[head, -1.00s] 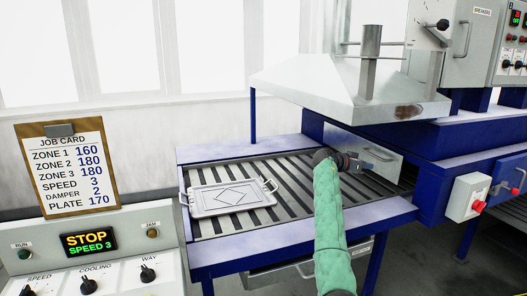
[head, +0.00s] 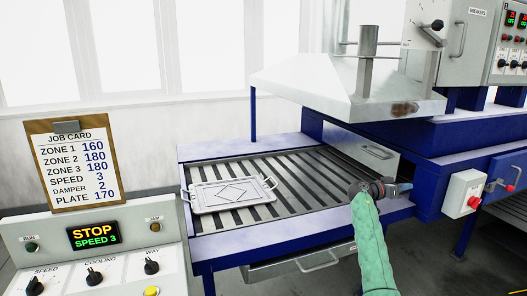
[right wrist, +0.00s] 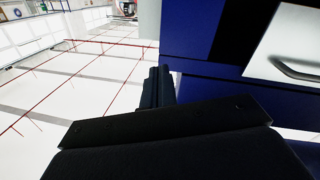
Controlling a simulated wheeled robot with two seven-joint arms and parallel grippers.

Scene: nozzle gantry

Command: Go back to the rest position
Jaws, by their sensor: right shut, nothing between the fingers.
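My right gripper (head: 402,188) is at the end of the green-sleeved arm in the head view, over the right front corner of the slatted table, pointing right. It is shut and empty. In the right wrist view my closed fingers (right wrist: 158,88) show dark against the pale floor, beside a blue frame (right wrist: 215,75). My left gripper is not in view.
A grey tray (head: 210,204) with two handles lies on the slatted table (head: 310,212), left of the arm. A hood (head: 345,90) overhangs the table's back. The blue machine with a red-button box (head: 463,194) stands right. A control panel (head: 50,240) and job card (head: 75,160) are left.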

